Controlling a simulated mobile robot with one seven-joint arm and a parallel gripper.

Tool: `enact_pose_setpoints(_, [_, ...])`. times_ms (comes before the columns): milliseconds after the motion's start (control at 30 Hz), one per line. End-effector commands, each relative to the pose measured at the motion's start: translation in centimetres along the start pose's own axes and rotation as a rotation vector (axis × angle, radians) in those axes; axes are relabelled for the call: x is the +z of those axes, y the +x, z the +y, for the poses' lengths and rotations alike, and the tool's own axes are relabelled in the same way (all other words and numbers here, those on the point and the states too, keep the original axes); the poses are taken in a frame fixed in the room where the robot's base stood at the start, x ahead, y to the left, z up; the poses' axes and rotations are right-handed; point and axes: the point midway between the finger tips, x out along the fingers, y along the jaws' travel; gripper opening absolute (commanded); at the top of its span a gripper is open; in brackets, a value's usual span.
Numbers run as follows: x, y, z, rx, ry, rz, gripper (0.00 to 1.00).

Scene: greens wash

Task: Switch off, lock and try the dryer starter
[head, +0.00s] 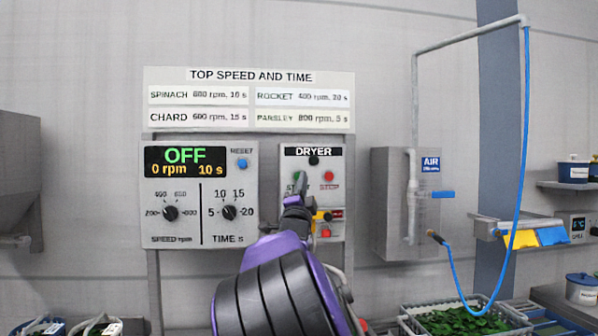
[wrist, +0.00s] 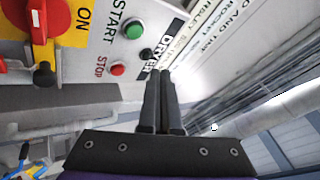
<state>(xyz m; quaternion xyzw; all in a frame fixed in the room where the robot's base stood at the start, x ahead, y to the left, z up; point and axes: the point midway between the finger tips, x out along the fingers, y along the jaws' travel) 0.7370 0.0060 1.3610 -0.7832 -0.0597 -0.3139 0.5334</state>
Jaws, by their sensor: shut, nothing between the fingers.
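The dryer starter (head: 341,160) is a grey box on the wall with a DRYER label. Its green START button (wrist: 133,31), red STOP button (wrist: 117,69) and a black round part (wrist: 147,54) show in the wrist view. The red rotary switch handle (wrist: 45,22) sits on a yellow plate (wrist: 78,25) marked ON; a black piece (wrist: 44,76) is beside it. My gripper (wrist: 160,73) is shut and empty, its tips near the DRYER label. In the head view my gripper (head: 297,186) covers part of the START button and the starter's left side. I cannot make out a lock.
The display (head: 186,162) left of the starter reads OFF, 0 rpm, 10 s, above speed and time knobs. A settings board (head: 248,132) hangs above. An AIR box (head: 398,220) with a blue hose is to the right. A crate of greens (head: 405,318) stands lower right.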

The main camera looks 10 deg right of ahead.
Motion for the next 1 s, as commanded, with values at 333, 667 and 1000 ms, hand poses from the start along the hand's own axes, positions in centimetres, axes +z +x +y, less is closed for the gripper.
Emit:
enact_pose_setpoints(333, [1.8, 3.6, 1.6, -0.001, -0.002, -0.001, 0.0])
enact_pose_setpoints(667, [2.5, 4.8, 2.5, 0.0, 0.0, 0.0, 0.0])
enact_pose_setpoints(1000, [2.5, 4.8, 2.5, 0.0, 0.0, 0.0, 0.0])
